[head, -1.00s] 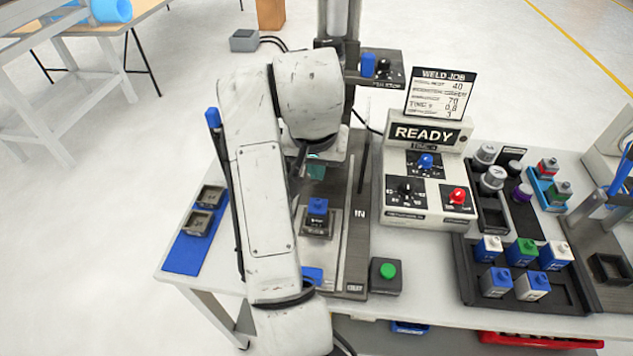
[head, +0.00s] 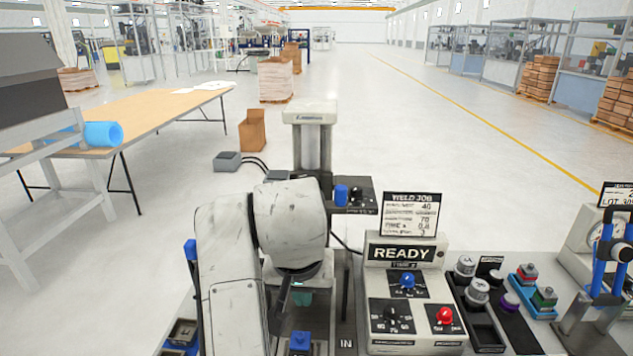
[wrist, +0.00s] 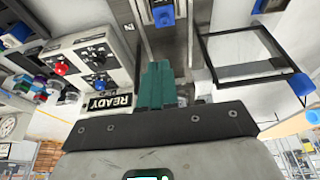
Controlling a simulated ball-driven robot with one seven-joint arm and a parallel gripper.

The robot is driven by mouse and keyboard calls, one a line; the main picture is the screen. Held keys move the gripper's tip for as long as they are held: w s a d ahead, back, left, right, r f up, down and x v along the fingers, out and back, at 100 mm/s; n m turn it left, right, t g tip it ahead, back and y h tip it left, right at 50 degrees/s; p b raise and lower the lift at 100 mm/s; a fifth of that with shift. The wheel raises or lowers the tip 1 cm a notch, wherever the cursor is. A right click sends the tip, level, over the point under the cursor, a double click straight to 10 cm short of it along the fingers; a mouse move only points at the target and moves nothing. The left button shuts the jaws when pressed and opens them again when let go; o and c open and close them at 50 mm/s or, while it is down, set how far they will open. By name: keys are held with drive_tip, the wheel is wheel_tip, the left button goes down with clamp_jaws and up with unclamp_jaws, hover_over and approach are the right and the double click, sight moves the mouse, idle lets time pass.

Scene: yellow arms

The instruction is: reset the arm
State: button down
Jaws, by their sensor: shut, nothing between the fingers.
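My white arm reaches over the workbench in the head view. My gripper (wrist: 158,84) shows in the wrist view with its two teal fingers together and nothing between them. In the head view only a bit of the teal fingers (head: 302,297) shows below the wrist. A blue-topped block (head: 300,341) sits below and in front of the fingers, and it also shows at the top of the wrist view (wrist: 163,15). The fingers are apart from it. The fixture around the block is mostly hidden by my arm and the frame edge.
The weld controller (head: 401,284) with a READY display stands right of my arm, carrying a job card (head: 410,214). A post (head: 311,150) rises behind the arm. A dark tray (head: 483,318) of parts lies farther right. A wooden table (head: 165,105) stands at the left.

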drive_tip(key=s+d+f+t+h, duration=0.1)
drive_tip(key=d+f, duration=0.4)
drive_tip(key=d, duration=0.3)
drive_tip(key=d+f, duration=0.4)
drive_tip(key=d, duration=0.4)
drive_tip(key=shift+n+t, duration=0.3)
drive_tip(key=s+d+f, duration=0.3)
drive_tip(key=s+d, duration=0.1)
drive_tip(key=s+d+f, duration=0.3)
drive_tip(key=s+d, duration=0.1)
drive_tip(key=s, duration=0.1)
drive_tip(key=s+d+f, duration=0.4)
drive_tip(key=s+d, duration=0.1)
drive_tip(key=shift+s, duration=0.2)
drive_tip(key=s+d+f+g, duration=0.1)
drive_tip(key=s+f, duration=0.3)
drive_tip(key=s, duration=0.5)
drive_tip(key=s+d+f+g+y, duration=0.1)
drive_tip(key=s+f+g, duration=0.2)
drive_tip(key=s, duration=0.6)
drive_tip(key=shift+f, duration=0.4)
drive_tip(key=c, duration=1.9)
unclamp_jaws()
